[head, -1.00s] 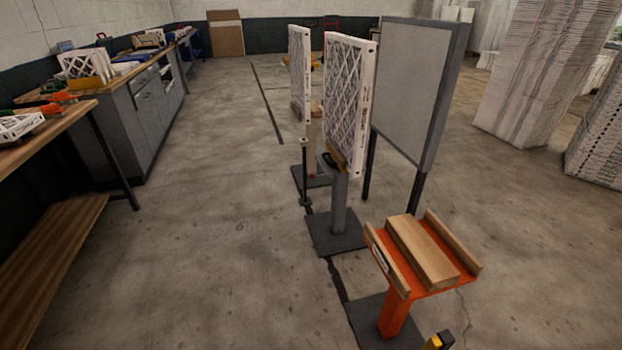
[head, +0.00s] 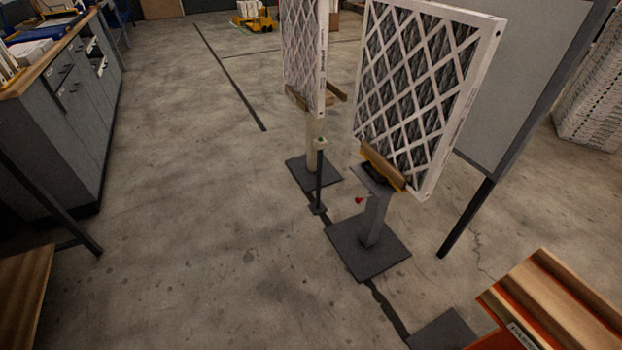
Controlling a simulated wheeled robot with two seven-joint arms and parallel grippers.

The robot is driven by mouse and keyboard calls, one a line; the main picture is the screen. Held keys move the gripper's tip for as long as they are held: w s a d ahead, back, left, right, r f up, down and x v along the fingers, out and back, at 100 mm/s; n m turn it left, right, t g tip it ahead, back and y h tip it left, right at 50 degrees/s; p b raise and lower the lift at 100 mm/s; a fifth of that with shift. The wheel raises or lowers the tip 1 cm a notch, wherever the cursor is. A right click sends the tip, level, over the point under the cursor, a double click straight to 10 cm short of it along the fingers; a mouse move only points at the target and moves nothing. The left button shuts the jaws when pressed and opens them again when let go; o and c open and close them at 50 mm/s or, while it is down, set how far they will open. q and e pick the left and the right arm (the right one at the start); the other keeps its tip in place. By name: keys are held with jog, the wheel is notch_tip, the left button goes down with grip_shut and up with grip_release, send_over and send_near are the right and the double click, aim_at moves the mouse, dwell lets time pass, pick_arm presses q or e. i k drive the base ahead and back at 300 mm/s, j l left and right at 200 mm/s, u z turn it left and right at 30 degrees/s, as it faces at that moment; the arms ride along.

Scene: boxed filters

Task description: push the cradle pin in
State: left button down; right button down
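A small red knob (head: 359,200), which looks like the cradle pin, sticks out to the left of the post of the nearer grey stand (head: 374,222). It is small, and I cannot tell how far out it stands. That stand's wooden cradle (head: 383,167) holds an upright white-framed pleated filter (head: 418,85). A second filter (head: 303,45) stands in the wooden cradle (head: 299,97) of a stand farther back. Neither of my grippers is in view.
A thin dark post (head: 319,180) stands left of the nearer stand. A grey panel (head: 519,75) on legs is behind the filter at right. An orange stand with wooden rails (head: 555,300) fills the lower right corner. Grey cabinets (head: 65,110) line the left. The floor between is open.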

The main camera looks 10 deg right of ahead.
aim_at(358, 200)
jog(key=i+j, duration=0.7)
